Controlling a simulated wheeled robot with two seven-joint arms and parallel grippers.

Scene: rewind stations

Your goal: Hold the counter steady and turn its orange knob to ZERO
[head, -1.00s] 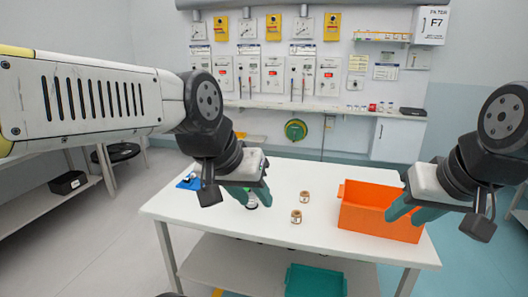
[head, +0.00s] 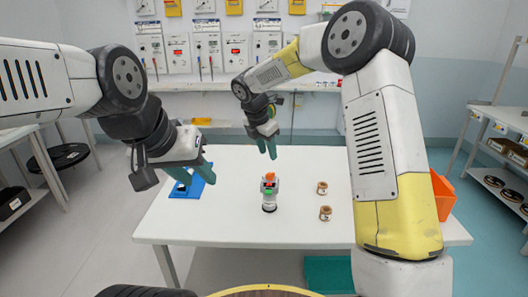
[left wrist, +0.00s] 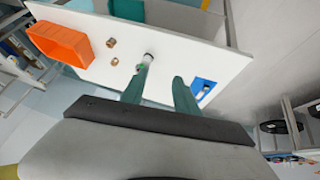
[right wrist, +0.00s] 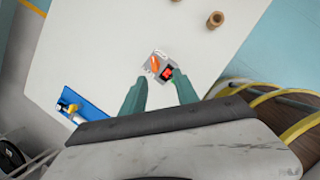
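The counter (head: 269,195) is a small grey and white upright device with a dark display and a green part, standing on the white table. Its orange knob (head: 270,177) is on top. In the right wrist view the knob (right wrist: 152,64) and a red-lit display (right wrist: 167,73) show just beyond the fingertips. My right gripper (head: 268,152) is open and empty, above and behind the counter. My left gripper (head: 195,182) is open and empty, left of the counter and apart from it. The counter top (left wrist: 147,58) also shows in the left wrist view, partly by a finger.
A blue stand (head: 190,188) lies on the table's left side. Two small brown spools (head: 322,188) (head: 325,213) stand right of the counter. An orange bin (head: 443,195) is partly hidden behind my right arm. The table's front left (head: 190,225) is clear.

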